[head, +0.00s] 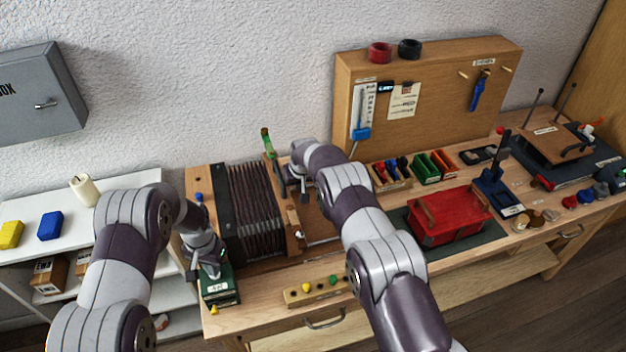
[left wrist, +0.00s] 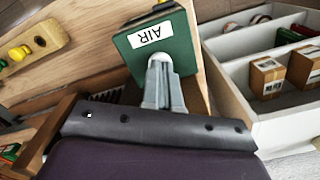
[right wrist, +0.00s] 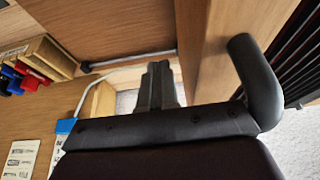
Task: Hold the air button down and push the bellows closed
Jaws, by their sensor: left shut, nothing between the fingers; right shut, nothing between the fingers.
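The green block labelled AIR (head: 219,291) stands at the front left of the bench; it also shows in the left wrist view (left wrist: 185,30). My left gripper (head: 212,271) is shut, with its fingertips at the top of this block (left wrist: 163,62). I cannot tell whether the block is pressed down. The dark pleated bellows (head: 255,210) are spread open between wooden end boards. My right gripper (head: 304,196) is shut and empty beside the right-hand end board. In the right wrist view its fingers (right wrist: 158,72) are next to that board (right wrist: 205,50), which has a black handle (right wrist: 256,80); contact is unclear.
A wooden strip with coloured knobs (head: 316,291) lies at the bench front. A red box (head: 449,216) sits to the right on a dark mat. Small coloured bins (head: 426,169) and a pegboard (head: 432,90) stand behind. White shelves (head: 140,185) are at the left.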

